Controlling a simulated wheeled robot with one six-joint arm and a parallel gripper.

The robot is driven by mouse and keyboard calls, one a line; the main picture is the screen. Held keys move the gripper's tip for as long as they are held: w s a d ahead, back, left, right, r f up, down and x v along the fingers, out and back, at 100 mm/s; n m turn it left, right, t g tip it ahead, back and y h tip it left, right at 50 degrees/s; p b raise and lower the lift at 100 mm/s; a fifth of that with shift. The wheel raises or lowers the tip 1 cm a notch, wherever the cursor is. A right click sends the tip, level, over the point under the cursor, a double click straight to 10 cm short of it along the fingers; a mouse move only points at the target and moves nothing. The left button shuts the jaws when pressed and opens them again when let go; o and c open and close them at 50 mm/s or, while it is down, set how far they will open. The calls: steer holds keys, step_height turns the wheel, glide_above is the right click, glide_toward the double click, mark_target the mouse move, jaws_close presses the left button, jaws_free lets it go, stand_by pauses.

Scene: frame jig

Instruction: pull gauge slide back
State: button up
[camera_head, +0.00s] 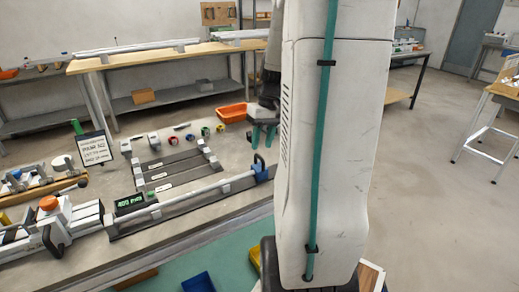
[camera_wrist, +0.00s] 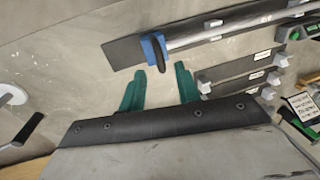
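The gauge slide is a blue block with a dark upright handle (camera_head: 259,166) at the right end of a long metal rail (camera_head: 190,193) on the workbench. In the wrist view the blue slide (camera_wrist: 147,50) sits at the rail's left end, just beyond my fingertips. My gripper's green fingers (camera_wrist: 159,84) are spread apart with nothing between them. In the head view my gripper (camera_head: 264,133) is above the bench, behind the slide and partly hidden by my arm.
A frame jig with grey bars (camera_head: 172,165) lies behind the rail. A sign (camera_head: 94,148), a clamp device with an orange knob (camera_head: 48,204) and an orange bin (camera_head: 232,112) are also on the bench. Bare bench surface surrounds the slide's end in the wrist view.

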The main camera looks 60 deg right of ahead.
mark_target(259, 166)
steer(key=shift+w+a+f, duration=0.1)
steer(key=shift+a+f, duration=0.05)
steer(key=shift+f, duration=0.65)
steer(key=shift+w+a+f, duration=0.1)
steer(key=shift+a+f, duration=0.05)
steer(key=shift+f, duration=0.65)
jaws_close()
